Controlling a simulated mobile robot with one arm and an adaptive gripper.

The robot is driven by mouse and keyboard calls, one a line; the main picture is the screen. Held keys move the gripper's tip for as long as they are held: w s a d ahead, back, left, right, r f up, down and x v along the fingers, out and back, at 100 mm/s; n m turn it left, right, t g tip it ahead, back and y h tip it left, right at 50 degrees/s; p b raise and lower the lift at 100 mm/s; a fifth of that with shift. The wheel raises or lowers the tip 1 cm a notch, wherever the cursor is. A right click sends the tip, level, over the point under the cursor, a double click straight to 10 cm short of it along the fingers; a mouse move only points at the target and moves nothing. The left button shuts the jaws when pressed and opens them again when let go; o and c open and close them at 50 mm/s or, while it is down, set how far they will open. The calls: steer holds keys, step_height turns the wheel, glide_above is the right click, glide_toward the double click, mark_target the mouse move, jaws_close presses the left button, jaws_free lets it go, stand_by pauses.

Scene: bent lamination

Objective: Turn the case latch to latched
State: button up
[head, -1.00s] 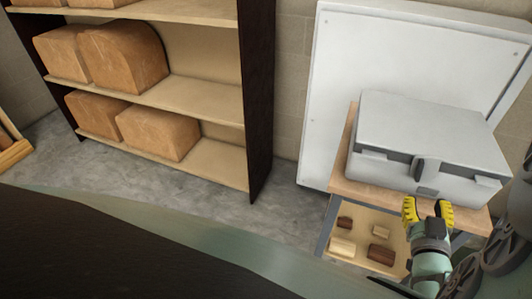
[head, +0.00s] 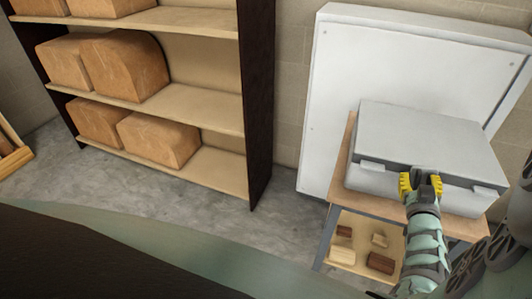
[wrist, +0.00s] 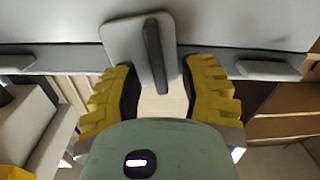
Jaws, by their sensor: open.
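A grey case (head: 425,145) lies closed on a small wooden-topped stand. The case latch (wrist: 153,55) shows in the wrist view as a dark upright bar on a light grey plate (wrist: 125,40) at the case's front. My gripper (head: 421,180) is in front of the case, over the latch spot. In the wrist view my gripper (wrist: 160,88) is open, one yellow finger on each side of the bar's lower end. I cannot tell whether either finger touches the bar. In the head view the latch is hidden behind my gripper.
Two grey side clasps flank the latch, one left (wrist: 18,63) and one right (wrist: 268,68). The stand (head: 350,165) has a lower shelf with several small blocks. A white panel (head: 335,85) stands behind it. A shelf unit (head: 258,100) with brown blocks is at the left.

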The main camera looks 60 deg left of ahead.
steer(key=shift+o, duration=0.2)
jaws_close()
stand_by(0.4)
